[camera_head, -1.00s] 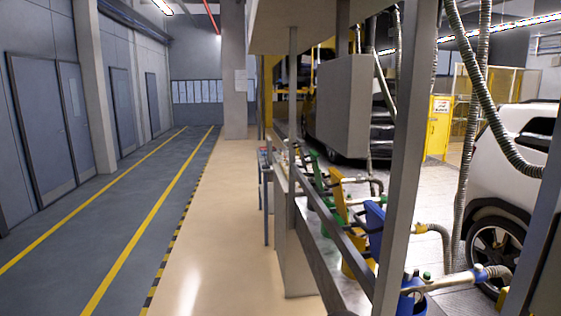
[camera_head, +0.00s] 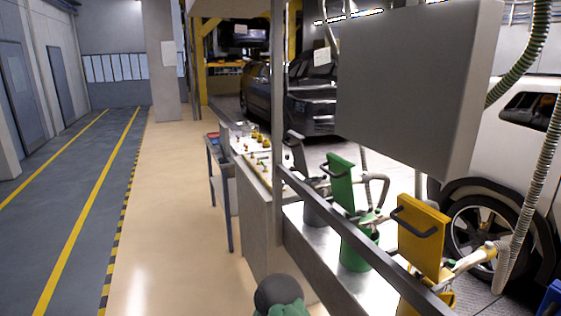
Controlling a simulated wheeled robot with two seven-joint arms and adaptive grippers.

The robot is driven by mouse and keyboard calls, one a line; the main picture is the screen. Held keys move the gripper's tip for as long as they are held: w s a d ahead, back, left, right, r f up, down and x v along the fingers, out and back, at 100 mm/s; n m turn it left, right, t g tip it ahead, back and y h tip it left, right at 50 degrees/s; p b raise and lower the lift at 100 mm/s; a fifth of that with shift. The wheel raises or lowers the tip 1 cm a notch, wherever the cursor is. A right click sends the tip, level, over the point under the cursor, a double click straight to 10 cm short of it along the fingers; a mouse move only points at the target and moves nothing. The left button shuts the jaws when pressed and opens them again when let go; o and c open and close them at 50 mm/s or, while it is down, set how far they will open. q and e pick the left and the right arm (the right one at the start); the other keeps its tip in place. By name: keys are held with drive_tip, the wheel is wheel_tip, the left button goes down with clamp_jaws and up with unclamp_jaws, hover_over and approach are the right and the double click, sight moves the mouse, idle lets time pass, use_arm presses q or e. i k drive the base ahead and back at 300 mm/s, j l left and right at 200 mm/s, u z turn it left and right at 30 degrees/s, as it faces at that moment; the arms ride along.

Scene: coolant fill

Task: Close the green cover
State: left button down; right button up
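The green cover (camera_head: 341,185) stands raised and open, tilted upright above the green container (camera_head: 355,248). A black handle (camera_head: 331,170) sits on its face. A grey metal rail passes in front and hides part of the container. Neither of my grippers is in view, so I cannot see whether they are open or shut.
A yellow cover (camera_head: 422,236) also stands raised to the right. A blue part (camera_head: 551,299) shows at the right edge. A grey box (camera_head: 418,85) hangs above the counter. A dark round thing with green (camera_head: 279,296), unclear, is at the bottom. The beige floor (camera_head: 180,200) is clear.

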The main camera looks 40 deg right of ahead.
sight(339, 171)
drive_tip(key=i+z, duration=0.4)
drive_tip(key=i+j+z, duration=0.2)
drive_tip(key=z, duration=0.15)
drive_tip(key=i+j+z, duration=0.25)
drive_tip(key=i+z, duration=0.15)
